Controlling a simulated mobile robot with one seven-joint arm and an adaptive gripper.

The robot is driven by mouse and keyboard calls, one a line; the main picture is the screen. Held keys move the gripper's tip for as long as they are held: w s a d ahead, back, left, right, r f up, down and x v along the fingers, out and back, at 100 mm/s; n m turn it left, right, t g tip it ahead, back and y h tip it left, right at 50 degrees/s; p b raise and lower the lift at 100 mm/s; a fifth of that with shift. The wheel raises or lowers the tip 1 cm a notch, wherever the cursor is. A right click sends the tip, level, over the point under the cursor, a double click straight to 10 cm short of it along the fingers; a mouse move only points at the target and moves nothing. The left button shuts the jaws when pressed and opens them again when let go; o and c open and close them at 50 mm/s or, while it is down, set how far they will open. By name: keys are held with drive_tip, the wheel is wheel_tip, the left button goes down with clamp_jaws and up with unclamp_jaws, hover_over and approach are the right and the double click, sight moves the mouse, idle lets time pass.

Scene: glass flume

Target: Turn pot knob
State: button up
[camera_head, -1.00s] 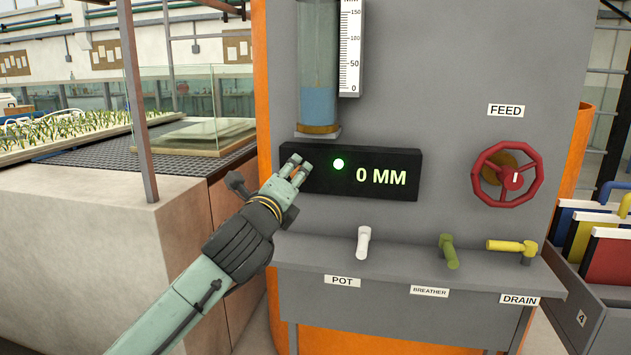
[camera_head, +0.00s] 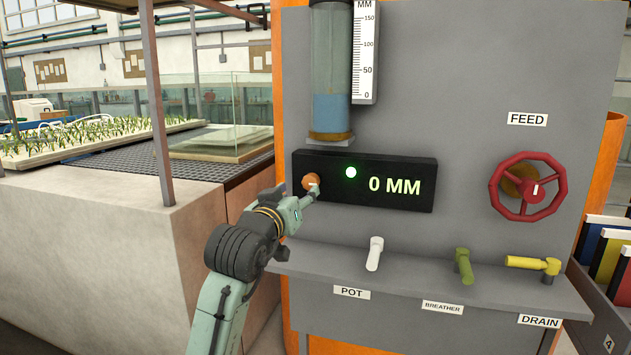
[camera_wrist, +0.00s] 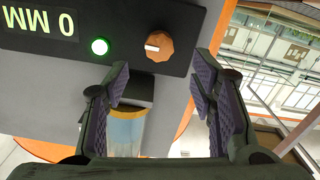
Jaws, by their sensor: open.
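An orange round knob (camera_head: 311,182) sits at the left end of the black display box, beside a lit green light (camera_head: 351,172). In the wrist view the knob (camera_wrist: 159,46) shows a white pointer mark. My gripper (camera_head: 308,194) is just in front of the knob and hides part of it. In the wrist view my gripper (camera_wrist: 159,82) is open and empty; the knob shows beyond its fingertips, not between them. A white lever (camera_head: 375,253) stands on the ledge above a POT label (camera_head: 351,292).
The display (camera_head: 395,187) reads 0 MM. A green lever (camera_head: 464,266) and a yellow lever (camera_head: 533,263) stand along the ledge. A red FEED wheel (camera_head: 528,187) is at right. A clear tube (camera_head: 331,70) hangs above the display. A planted bench (camera_head: 85,230) is at left.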

sight(309, 182)
drive_tip(key=p+x, duration=0.2)
drive_tip(key=x, duration=0.5)
drive_tip(key=shift+w+d+r, duration=0.1)
drive_tip(key=shift+w, duration=0.1)
drive_tip(key=shift+w+d, duration=0.15)
drive_tip(key=shift+w, duration=0.4)
drive_tip(key=shift+c, duration=0.5)
drive_tip(key=c, duration=1.1)
